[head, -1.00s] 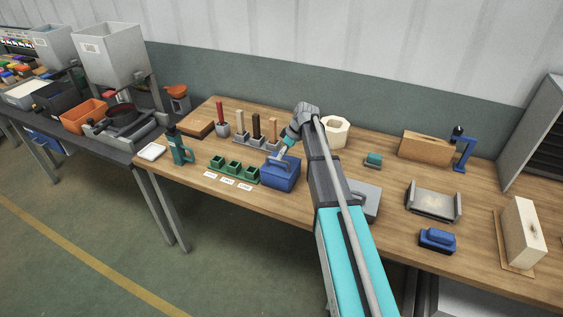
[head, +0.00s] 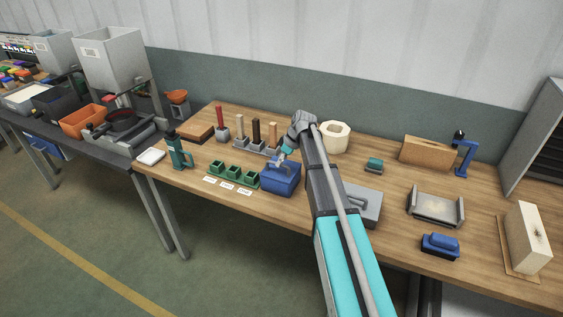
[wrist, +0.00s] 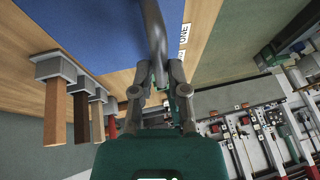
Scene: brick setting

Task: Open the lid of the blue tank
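The blue tank (head: 281,181) stands on the wooden table with its lid (head: 283,167) down. In the wrist view the blue lid (wrist: 105,30) fills the upper left, and a curved grey handle (wrist: 154,28) rises from it. My gripper (head: 281,160) is at the top of the tank, at the handle. In the wrist view the two fingers of my gripper (wrist: 159,70) stand on either side of the handle's end. Whether they press on it cannot be told. My gripper hides part of the handle in the head view.
Green bins (head: 232,174) with paper labels sit left of the tank. Several upright posts, one dark brown (head: 256,131), stand behind them. A grey box (head: 365,205) is to the right, past my arm, and a cream ring (head: 335,138) is behind.

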